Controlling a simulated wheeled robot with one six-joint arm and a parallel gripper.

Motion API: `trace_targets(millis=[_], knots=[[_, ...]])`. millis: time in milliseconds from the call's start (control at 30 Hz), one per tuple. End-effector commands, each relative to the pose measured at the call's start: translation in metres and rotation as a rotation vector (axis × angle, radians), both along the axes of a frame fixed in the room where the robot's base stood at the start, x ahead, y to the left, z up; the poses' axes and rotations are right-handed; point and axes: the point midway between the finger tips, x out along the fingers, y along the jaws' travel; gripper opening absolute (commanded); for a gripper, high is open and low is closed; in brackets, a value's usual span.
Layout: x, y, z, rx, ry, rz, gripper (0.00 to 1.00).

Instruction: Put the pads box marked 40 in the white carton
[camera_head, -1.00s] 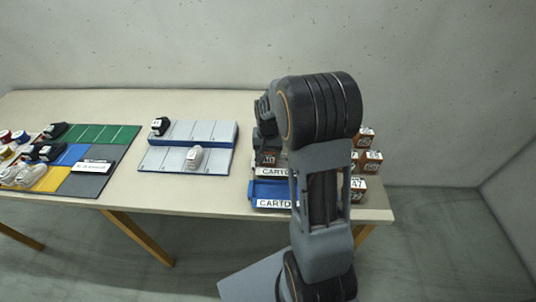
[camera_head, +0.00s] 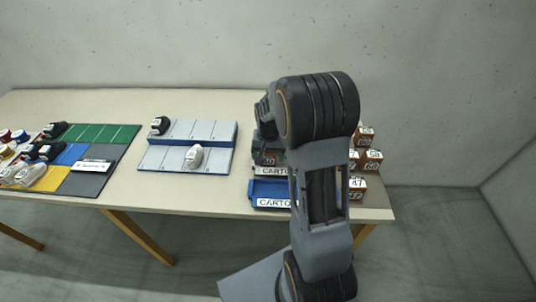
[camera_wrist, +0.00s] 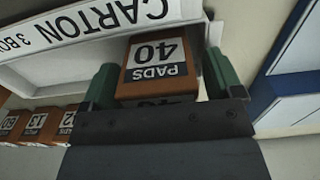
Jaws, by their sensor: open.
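The pads box marked 40 (camera_wrist: 155,62) is brown with a white label, upside down in the wrist view. It sits between the two green fingertips of my gripper (camera_wrist: 162,80), which is open around it. The white carton (camera_wrist: 48,88) surrounds this spot, and the box appears to be within its walls. I cannot tell whether the box touches the carton floor.
A blue carton (camera_head: 270,190) stands in front of the white one. Several brown boxes (camera_head: 370,160) stand to the right of my arm.

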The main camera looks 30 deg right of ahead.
Motion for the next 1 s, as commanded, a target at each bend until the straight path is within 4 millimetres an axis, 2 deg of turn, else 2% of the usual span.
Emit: trace_targets(millis=[167, 600, 833, 933, 1000], knots=[[0.001, 0.0, 0.014, -0.001, -0.003, 0.0, 0.86], [0.0, 0.0, 0.095, -0.001, -0.004, 0.0, 0.86], [-0.001, 0.001, 0.119, -0.001, -0.003, 0.003, 0.86], [-0.01, 0.01, 0.13, -0.005, -0.023, 0.036, 0.86], [-0.024, 0.022, 0.139, -0.011, -0.051, 0.084, 0.86]])
